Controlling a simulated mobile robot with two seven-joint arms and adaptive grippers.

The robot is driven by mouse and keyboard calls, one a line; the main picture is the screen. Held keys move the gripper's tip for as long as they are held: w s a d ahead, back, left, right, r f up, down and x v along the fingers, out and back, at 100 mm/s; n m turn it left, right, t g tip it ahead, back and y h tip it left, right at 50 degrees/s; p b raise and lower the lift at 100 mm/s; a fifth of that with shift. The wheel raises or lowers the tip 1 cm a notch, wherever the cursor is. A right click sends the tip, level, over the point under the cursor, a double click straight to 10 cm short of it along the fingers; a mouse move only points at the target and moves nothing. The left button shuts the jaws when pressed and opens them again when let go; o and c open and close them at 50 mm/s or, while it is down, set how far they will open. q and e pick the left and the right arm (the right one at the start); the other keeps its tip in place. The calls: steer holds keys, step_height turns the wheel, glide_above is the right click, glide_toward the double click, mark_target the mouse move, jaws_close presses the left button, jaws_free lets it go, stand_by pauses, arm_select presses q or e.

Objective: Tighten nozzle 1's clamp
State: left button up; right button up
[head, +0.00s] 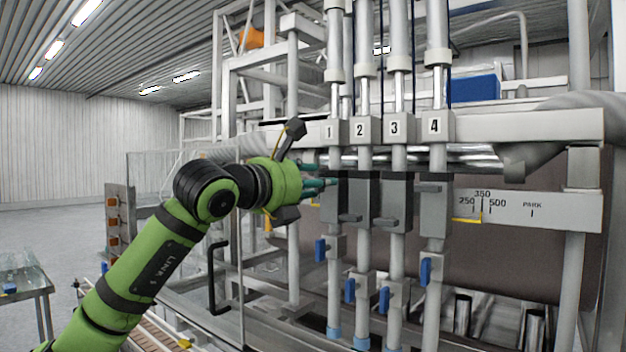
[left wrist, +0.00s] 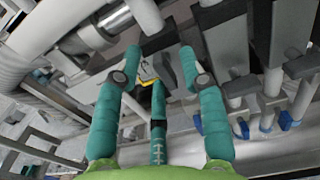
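Nozzle 1 (head: 330,130) is the leftmost of the numbered nozzles in the head view. Its grey clamp block (head: 330,205) sits below the label, with its left side partly behind my fingers. My left gripper (head: 322,187) is at the left side of this block, its teal fingers pointing right. In the left wrist view the fingers of my left gripper (left wrist: 160,50) are spread. A dark grey piece (left wrist: 165,68) shows between the fingertips, apart from them or just touching; I cannot tell. Nozzle 1's clamp lever is not clearly seen in the head view. My right gripper is out of view.
Nozzles 2 (head: 361,130), 3 (head: 395,128) and 4 (head: 434,126) stand close to the right. Blue handles (head: 320,250) hang below. A scale plate (head: 550,208) is at right. A rail crosses behind the nozzles. Open floor lies left.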

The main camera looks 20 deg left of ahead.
arm_select(q)
jaws_close()
steer(key=shift+m, duration=0.3)
steer(key=m, duration=1.1)
steer(key=m+b, duration=0.1)
steer(key=m, duration=0.5)
steer(key=shift+s+d+r, duration=0.1)
steer(key=shift+s+d, duration=0.05)
steer(key=shift+d, duration=0.25)
steer(key=shift+m, duration=0.3)
steer(key=shift+o, duration=0.8)
jaws_free()
